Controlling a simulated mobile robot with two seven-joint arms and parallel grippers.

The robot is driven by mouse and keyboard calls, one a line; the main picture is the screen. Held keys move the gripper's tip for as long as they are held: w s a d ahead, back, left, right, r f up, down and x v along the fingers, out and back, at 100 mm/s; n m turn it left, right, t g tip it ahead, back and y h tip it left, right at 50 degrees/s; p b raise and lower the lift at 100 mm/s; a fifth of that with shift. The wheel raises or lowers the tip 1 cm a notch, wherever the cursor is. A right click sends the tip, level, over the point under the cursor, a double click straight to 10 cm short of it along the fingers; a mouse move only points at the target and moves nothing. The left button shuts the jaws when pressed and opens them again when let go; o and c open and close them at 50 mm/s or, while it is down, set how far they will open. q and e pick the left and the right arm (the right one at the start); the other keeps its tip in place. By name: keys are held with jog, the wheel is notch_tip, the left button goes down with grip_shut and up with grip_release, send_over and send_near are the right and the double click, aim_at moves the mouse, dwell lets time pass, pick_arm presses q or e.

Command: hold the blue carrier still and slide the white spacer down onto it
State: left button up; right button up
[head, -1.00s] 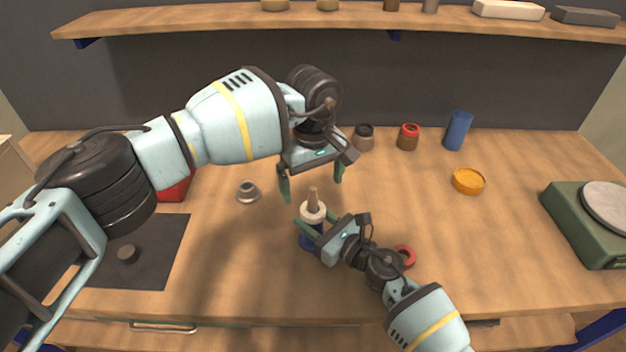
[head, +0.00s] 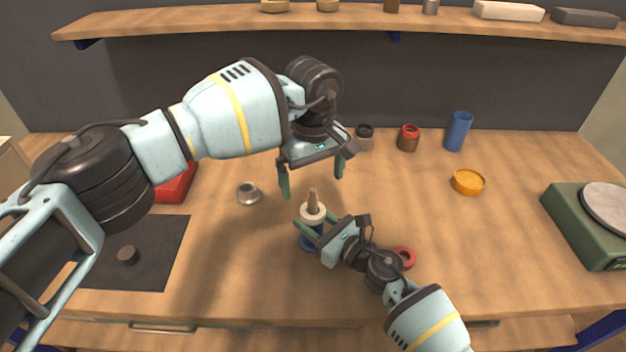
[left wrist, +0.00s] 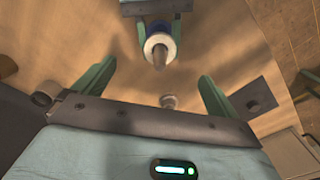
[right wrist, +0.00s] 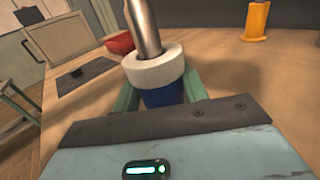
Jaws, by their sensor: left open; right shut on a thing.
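The white spacer (head: 312,214) is a ring around the upright post (head: 313,197), directly above the blue carrier (head: 308,243). In the right wrist view the spacer (right wrist: 153,67) appears to rest on the carrier's blue body (right wrist: 163,97), with the metallic post (right wrist: 143,27) rising through it. My right gripper (head: 314,226) is shut on the blue carrier, just below the spacer. My left gripper (head: 313,184) is open and empty above the post. In the left wrist view the spacer (left wrist: 160,42) lies beyond the open fingers, apart from them.
A red ring (head: 404,256) lies beside my right gripper. A small grey metal part (head: 249,192) stands to the left. Jars, a blue cup (head: 458,131) and an orange dish (head: 468,181) stand at back right. A green scale (head: 585,225) is far right; a dark mat (head: 150,255) lies left.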

pick_arm(q)
jog(key=shift+r, duration=2.75)
pick_arm(e)
jog(key=o, duration=1.5)
jog(key=v, duration=1.2)
jog(key=shift+s, duration=0.1)
